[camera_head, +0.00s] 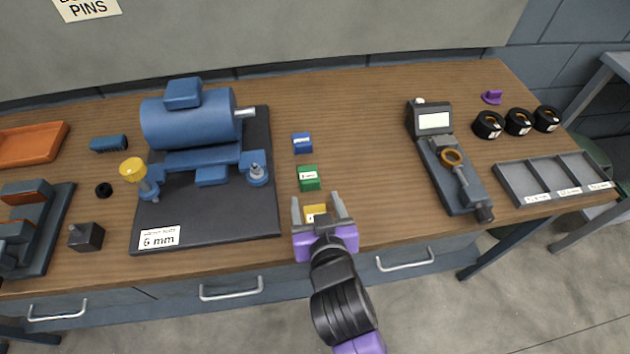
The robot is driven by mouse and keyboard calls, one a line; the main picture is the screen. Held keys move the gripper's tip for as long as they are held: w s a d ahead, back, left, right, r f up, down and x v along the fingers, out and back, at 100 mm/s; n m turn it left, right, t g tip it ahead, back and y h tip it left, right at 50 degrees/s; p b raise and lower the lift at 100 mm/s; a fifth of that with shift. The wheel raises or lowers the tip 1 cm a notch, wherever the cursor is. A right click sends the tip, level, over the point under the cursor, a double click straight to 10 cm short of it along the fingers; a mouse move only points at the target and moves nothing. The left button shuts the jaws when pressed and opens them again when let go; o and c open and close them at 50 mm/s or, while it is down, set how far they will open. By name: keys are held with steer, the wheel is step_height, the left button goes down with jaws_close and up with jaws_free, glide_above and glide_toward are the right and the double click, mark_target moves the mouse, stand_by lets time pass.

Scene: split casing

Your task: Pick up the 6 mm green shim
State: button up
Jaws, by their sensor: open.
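The green shim (308,178) is a small green block with a white label, lying on the wooden bench top. A blue shim (302,143) lies behind it and a yellow one (315,213) in front of it. My gripper (320,207) is open, with its fingers pointing away from me toward the back of the bench. The yellow shim shows between or beneath the fingers; I cannot tell which. The green shim lies just beyond the fingertips, apart from them. The label on the green shim is too small to read.
A blue motor (190,120) stands on a dark plate (210,222) labelled 6 mm, left of the shims. A grey gauge device (452,175) and a sectioned tray (520,182) are at the right, with several black rings. The wood between shims and gauge is clear.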

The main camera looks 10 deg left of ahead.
mark_target(311, 186)
steer(key=shift+p+x, duration=0.45)
steer(key=shift+x, duration=2.8)
steer(key=shift+f, duration=0.15)
jaws_close()
